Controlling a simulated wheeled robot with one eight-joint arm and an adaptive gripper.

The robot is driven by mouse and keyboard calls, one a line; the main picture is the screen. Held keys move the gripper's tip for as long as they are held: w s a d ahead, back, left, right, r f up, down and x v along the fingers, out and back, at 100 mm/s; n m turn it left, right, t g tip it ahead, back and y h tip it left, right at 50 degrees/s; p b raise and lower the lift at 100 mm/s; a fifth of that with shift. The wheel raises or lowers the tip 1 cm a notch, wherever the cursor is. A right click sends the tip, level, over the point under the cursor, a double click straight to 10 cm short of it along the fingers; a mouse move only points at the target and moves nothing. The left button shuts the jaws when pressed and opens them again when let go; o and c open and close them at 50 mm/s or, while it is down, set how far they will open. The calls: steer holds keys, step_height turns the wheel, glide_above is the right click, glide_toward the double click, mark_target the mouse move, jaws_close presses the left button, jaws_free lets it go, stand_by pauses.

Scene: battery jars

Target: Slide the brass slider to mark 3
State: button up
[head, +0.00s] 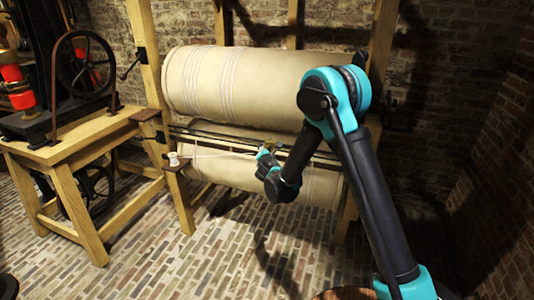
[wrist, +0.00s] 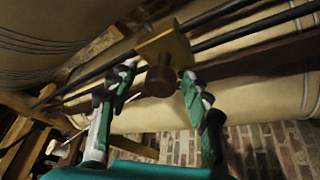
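The brass slider (wrist: 168,46) is a block riding on two dark parallel rods (wrist: 240,28), with a round brown knob (wrist: 159,80) on its near side. My gripper (wrist: 159,76) is open, its two teal and grey fingers on either side of the knob. Gaps show between the knob and both fingers. In the head view, my gripper (head: 264,153) is at the rods between the two large rollers, and the slider there is small and mostly hidden by it. I cannot make out any numbered marks, so mark 3 is not identifiable.
A large cream upper roller (head: 240,85) and a lower roller (head: 225,170) sit in a wooden frame (head: 150,60), above and below the rods. A white spool (head: 174,159) stands at the left end. A wooden bench (head: 90,135) with a flywheel is further left. The brick floor in front is clear.

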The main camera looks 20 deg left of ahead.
steer(key=v, duration=1.2)
steer(key=shift+f, duration=0.1)
steer(key=s+d+m+g+h, duration=0.25)
steer(key=d+m, duration=0.45)
steer(key=d, duration=0.7)
steer(key=s+d+m+g+h, duration=0.1)
steer(key=d+m+g+h, duration=0.15)
steer(key=d+m, duration=0.85)
steer(key=s+d+f+m+g, duration=0.2)
steer(key=s+d+m, duration=0.3)
steer(key=s+d, duration=0.3)
steer(key=s+d+f+m+g+y, duration=0.1)
steer(key=s+d+m, duration=0.5)
steer(key=s, duration=0.9)
steer(key=d+f+g, duration=0.1)
steer(key=d+g, duration=0.1)
steer(key=shift+s+d+f+m, duration=0.2)
steer(key=shift+d+f+m, duration=0.1)
steer(key=shift+d, duration=0.1)
